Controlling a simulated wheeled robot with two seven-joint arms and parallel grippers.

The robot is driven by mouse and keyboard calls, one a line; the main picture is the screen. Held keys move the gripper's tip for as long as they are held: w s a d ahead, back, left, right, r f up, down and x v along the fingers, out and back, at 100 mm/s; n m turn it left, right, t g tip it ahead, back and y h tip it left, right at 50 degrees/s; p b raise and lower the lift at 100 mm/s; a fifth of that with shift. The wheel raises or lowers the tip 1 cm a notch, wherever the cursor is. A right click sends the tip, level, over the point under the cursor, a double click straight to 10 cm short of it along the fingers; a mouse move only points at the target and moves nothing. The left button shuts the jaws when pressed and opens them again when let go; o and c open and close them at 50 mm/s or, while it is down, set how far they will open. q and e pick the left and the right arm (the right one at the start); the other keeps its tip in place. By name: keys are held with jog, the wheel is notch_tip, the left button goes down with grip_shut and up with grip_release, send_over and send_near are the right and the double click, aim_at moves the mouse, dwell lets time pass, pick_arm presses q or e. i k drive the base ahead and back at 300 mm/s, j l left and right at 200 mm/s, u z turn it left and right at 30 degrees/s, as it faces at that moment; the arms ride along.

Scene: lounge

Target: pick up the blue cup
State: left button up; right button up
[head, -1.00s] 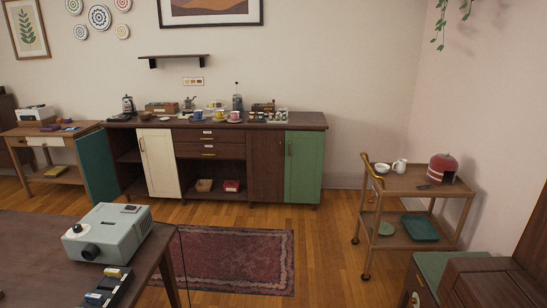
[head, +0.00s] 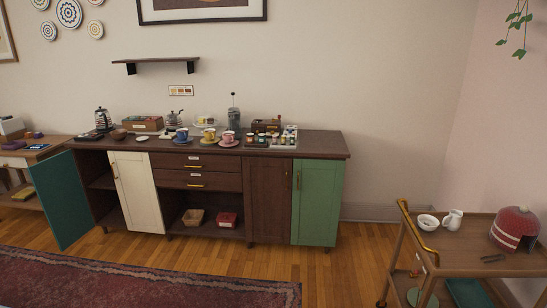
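The blue cup (head: 182,134) stands on a saucer on top of the dark wooden sideboard (head: 320,145) across the room. It is left of a yellow cup (head: 209,135) and a pink cup (head: 228,137), which also stand on saucers. The cups are small in the head view and the side of the blue cup's handle is hard to tell. Neither of my grippers shows in the view.
A red patterned rug (head: 130,283) lies on the wooden floor before the sideboard. A wheeled cart (head: 470,250) stands at the right. A teal door (head: 67,199) hangs open at the sideboard's left.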

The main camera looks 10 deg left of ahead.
aim_at(182, 133)
jog(key=i+u, duration=0.1)
jog(key=i, duration=0.55)
jog(key=i+u, duration=0.15)
jog(key=i, duration=0.45)
jog(key=i+l+u, duration=0.1)
jog(key=i, duration=0.5)
jog(key=i+l, duration=0.05)
